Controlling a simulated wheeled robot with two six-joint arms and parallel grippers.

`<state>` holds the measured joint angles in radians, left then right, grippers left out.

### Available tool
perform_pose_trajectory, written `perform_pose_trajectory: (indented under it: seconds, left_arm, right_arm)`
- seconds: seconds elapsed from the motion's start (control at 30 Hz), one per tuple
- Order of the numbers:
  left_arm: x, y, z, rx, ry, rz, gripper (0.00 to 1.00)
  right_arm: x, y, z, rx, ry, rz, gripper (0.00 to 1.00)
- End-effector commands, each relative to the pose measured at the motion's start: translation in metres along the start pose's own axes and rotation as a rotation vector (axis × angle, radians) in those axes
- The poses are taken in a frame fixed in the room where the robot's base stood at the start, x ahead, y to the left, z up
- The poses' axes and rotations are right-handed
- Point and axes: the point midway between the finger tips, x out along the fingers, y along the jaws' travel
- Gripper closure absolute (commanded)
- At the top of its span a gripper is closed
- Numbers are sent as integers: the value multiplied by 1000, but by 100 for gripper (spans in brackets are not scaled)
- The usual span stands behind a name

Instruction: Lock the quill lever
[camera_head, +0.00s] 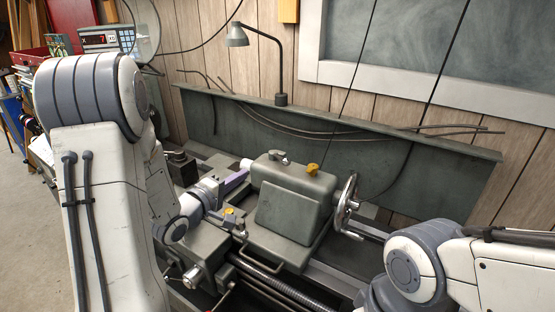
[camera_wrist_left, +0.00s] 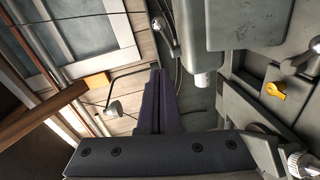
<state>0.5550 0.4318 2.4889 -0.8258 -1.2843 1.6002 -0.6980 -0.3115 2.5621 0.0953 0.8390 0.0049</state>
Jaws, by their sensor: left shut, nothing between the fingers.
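The tailstock (camera_head: 290,205) is a grey block with a handwheel (camera_head: 346,207) on its right side. A small grey lever (camera_head: 279,156) and a yellow knob (camera_head: 312,169) are on its top; I cannot tell for sure which is the quill lever. The pale quill (camera_head: 246,163) sticks out to the left. My left gripper (camera_head: 236,181) is shut and empty, just left of the tailstock and near the quill. Its dark purple fingers (camera_wrist_left: 155,105) are together in the left wrist view, where a silver lever (camera_wrist_left: 165,37) shows beyond them. My right gripper is not in view.
A second yellow knob (camera_head: 229,211) is on the carriage below my left gripper. A lamp (camera_head: 238,37) stands on the grey back splash (camera_head: 400,165) behind. There is free room above the tailstock.

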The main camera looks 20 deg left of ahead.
Motion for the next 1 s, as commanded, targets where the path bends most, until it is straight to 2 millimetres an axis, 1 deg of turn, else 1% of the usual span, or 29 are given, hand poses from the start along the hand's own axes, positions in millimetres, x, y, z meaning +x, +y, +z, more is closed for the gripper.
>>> perform_pose_trajectory:
  seconds: [0.23,0.37,0.47,0.83,1.0]
  left_arm:
    - [1,0,0,2,0,-1,100]
    - [8,0,1,2,-3,-3,100]
    - [23,1,1,2,-5,-4,100]
    - [100,3,1,3,-4,-2,100]
    - [118,2,19,2,-4,-5,100]
  right_arm:
    - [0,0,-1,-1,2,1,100]
    - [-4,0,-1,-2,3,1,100]
    - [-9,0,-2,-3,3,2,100]
    - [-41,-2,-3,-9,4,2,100]
    - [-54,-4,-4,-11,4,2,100]
